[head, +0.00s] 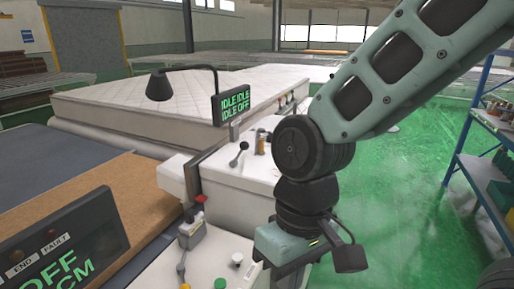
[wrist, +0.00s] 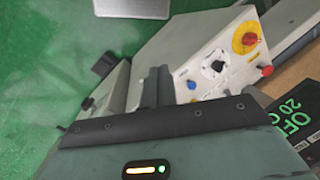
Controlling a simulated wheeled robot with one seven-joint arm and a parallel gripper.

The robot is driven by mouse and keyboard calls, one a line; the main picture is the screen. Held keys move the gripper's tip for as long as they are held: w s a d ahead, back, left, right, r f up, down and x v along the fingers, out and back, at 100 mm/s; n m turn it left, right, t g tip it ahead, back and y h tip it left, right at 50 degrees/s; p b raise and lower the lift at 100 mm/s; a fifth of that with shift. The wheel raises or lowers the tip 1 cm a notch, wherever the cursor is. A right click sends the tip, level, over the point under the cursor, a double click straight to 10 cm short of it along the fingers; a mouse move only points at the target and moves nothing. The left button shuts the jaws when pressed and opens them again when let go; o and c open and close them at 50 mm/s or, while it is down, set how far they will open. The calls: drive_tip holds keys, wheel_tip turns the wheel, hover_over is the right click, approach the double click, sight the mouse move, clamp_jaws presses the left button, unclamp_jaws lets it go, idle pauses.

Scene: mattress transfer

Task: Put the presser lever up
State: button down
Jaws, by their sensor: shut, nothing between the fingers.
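A short black lever with a ball knob (head: 243,147) stands tilted on the white machine housing, below the small IDLE display. I cannot tell for sure whether this is the presser lever.
A white control panel (wrist: 206,70) with a yellow-and-red stop knob (wrist: 246,39) lies beyond my fingers. A mattress (head: 170,95) lies behind the machine. A black lamp (head: 160,86) and display (head: 231,103) rise there. A blue shelf (head: 468,130) stands right; green floor between is clear.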

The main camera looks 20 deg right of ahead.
drive_tip(key=w+d+r+m+y, duration=0.25)
drive_tip(key=w+m+y, duration=0.55)
drive_tip(key=w+m, duration=0.6)
drive_tip(key=w+d+m+t, duration=0.3)
drive_tip(key=w+d+m, duration=0.1)
drive_tip(key=d, duration=0.1)
drive_tip(key=w+d+r+m+t+y, duration=0.1)
drive_tip(key=w+d+m+t, duration=0.3)
drive_tip(key=w+d+m, duration=0.1)
drive_tip(key=w+d+r+m+t, duration=0.1)
drive_tip(key=w+d+m+t, duration=0.2)
drive_tip(key=w+d+m, duration=0.2)
drive_tip(key=shift+w+d+r, duration=0.1)
drive_tip(key=shift+d+r, duration=0.05)
drive_tip(key=shift+d, duration=0.45)
drive_tip(key=shift+w+d+r, duration=0.1)
drive_tip(key=shift+d, duration=0.5)
drive_tip(key=p, duration=0.3)
approach(240, 152)
drive_tip(key=f, duration=0.1)
drive_tip(key=d+f, duration=0.1)
drive_tip(key=f, duration=0.1)
drive_tip(key=shift+s+d, duration=0.1)
drive_tip(key=shift+s, duration=0.1)
drive_tip(key=w+a+p, duration=0.1)
drive_tip(key=w+a+r+p, duration=0.1)
drive_tip(key=shift+a+p, duration=0.3)
drive_tip(key=shift+a, duration=0.05)
drive_tip(key=shift+w+a, duration=0.35)
drive_tip(key=shift+a, duration=0.05)
